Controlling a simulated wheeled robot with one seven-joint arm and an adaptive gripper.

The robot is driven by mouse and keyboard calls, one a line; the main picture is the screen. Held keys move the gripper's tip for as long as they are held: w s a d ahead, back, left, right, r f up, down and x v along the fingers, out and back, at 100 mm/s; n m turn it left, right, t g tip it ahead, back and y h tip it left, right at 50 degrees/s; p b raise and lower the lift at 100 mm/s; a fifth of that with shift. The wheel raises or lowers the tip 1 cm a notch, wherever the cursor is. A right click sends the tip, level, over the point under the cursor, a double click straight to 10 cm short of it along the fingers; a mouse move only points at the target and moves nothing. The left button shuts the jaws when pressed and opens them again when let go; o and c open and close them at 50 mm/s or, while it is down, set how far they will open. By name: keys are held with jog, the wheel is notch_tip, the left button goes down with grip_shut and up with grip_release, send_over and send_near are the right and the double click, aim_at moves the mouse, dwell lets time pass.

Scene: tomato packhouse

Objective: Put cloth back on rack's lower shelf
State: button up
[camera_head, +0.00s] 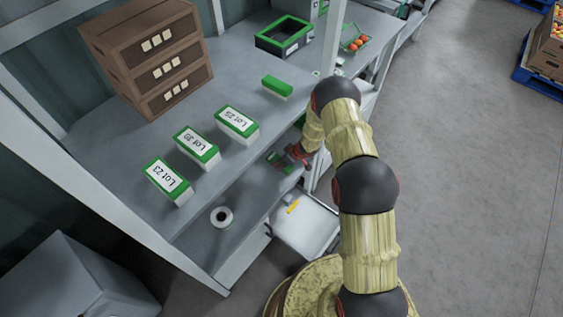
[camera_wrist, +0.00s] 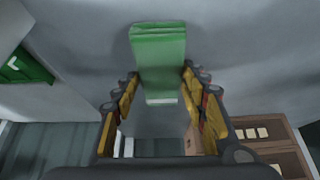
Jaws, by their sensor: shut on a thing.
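My gripper (camera_head: 297,156) reaches in over the rack's lower shelf (camera_head: 240,220), under the upper shelf's edge. In the wrist view, my gripper (camera_wrist: 163,95) is shut on a green folded cloth (camera_wrist: 160,48), with a yellow-padded finger on each side. The cloth has a pale lower edge, and its far end extends beyond the fingertips. In the head view, a small green patch shows at the gripper, partly hidden by it. I cannot tell whether the cloth touches the shelf.
A white tape roll (camera_head: 222,216) lies on the lower shelf. The upper shelf holds a brown drawer box (camera_head: 150,60), several green-and-white lot boxes (camera_head: 196,147) and a small green block (camera_head: 277,87). A white bin (camera_head: 304,228) stands below the shelf. Open floor lies right.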

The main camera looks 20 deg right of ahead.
jog(key=o, duration=1)
jog(key=shift+f, duration=0.1)
jog(key=shift+s+d+r, duration=0.1)
jog(key=shift+s+r, duration=0.05)
jog(key=shift+r, duration=0.35)
jog(key=p+v, duration=0.4)
jog(key=v, duration=0.7)
jog(key=shift+s+r, duration=0.1)
